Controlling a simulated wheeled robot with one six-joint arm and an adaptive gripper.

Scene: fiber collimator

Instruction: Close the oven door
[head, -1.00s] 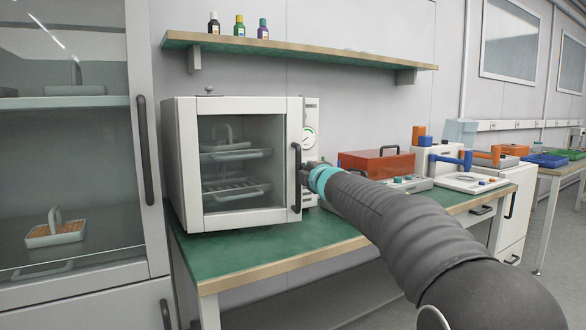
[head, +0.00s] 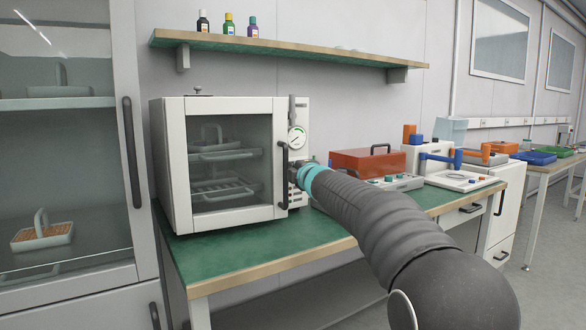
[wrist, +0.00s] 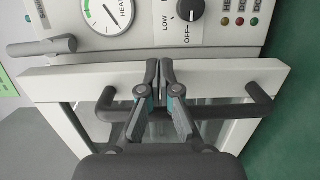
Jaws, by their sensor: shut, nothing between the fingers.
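The oven (head: 160,160) stands on the green bench, a white box with a glass-fronted door (head: 234,216). The door looks nearly flush with the body; I cannot tell whether a small gap is left. Its dark handle (head: 282,175) runs along the right edge and shows in the wrist view as a dark bar (wrist: 205,110). My gripper (wrist: 159,68) is shut and empty, its fingertips over the white door edge (wrist: 90,82) beside the control panel, the fingers crossing in front of the handle. In the head view my gripper (head: 297,174) is partly hidden at the oven's right side.
The oven panel carries a gauge (head: 296,138), a knob (wrist: 190,10) and a grey lever (wrist: 42,46). An orange box (head: 367,162) stands right of the oven on the bench (head: 240,250). A shelf (head: 300,47) hangs above. A glass cabinet (head: 125,60) stands left.

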